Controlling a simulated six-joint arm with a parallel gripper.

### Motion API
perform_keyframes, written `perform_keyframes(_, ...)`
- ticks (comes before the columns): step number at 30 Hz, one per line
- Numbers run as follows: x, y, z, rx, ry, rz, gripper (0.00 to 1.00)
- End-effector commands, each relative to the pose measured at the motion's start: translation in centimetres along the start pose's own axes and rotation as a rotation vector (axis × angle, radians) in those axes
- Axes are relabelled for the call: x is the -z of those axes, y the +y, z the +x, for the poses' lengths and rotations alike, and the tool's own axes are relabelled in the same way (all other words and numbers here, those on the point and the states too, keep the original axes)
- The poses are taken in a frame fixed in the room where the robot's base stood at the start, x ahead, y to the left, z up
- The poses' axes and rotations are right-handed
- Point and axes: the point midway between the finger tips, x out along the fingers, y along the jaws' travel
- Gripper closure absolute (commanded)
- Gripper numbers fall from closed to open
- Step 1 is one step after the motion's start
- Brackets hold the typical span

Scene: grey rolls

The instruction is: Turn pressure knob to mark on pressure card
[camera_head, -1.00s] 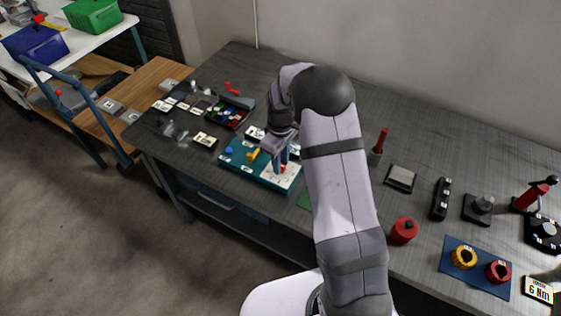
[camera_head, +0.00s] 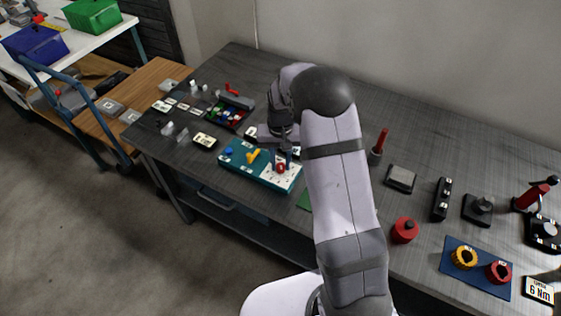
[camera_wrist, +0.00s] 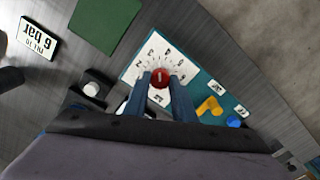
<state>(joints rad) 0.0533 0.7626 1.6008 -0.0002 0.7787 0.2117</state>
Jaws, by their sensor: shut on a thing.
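The red pressure knob (camera_head: 281,168) sits on the white numbered dial of a teal panel (camera_head: 240,174). In the wrist view the red knob (camera_wrist: 160,79) shows a pale pointer line, between the two blue fingers of my gripper (camera_wrist: 160,88). My gripper (camera_head: 287,158) is shut on the knob from above. The numbers (camera_wrist: 152,47) fan around the knob, too small to read surely. The pressure card (camera_wrist: 37,39) reads "FILL TO 6 bar" and lies upside down in the wrist view, apart from the panel. My arm hides its place in the head view.
The panel also carries a yellow lever (camera_head: 253,155) and a blue knob (camera_head: 229,150). A green mat (camera_wrist: 106,25) lies beside it. A black block with a white button (camera_wrist: 92,89) stands close to my gripper. Red, yellow and black parts stand farther right on the table.

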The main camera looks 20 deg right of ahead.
Motion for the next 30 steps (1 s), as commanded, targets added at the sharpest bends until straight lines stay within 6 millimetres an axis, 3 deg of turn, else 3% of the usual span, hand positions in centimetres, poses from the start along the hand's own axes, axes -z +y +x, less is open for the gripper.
perform_keyframes(30,0.14,0.03,-0.17,0.003,0.004,0.964,0.99)
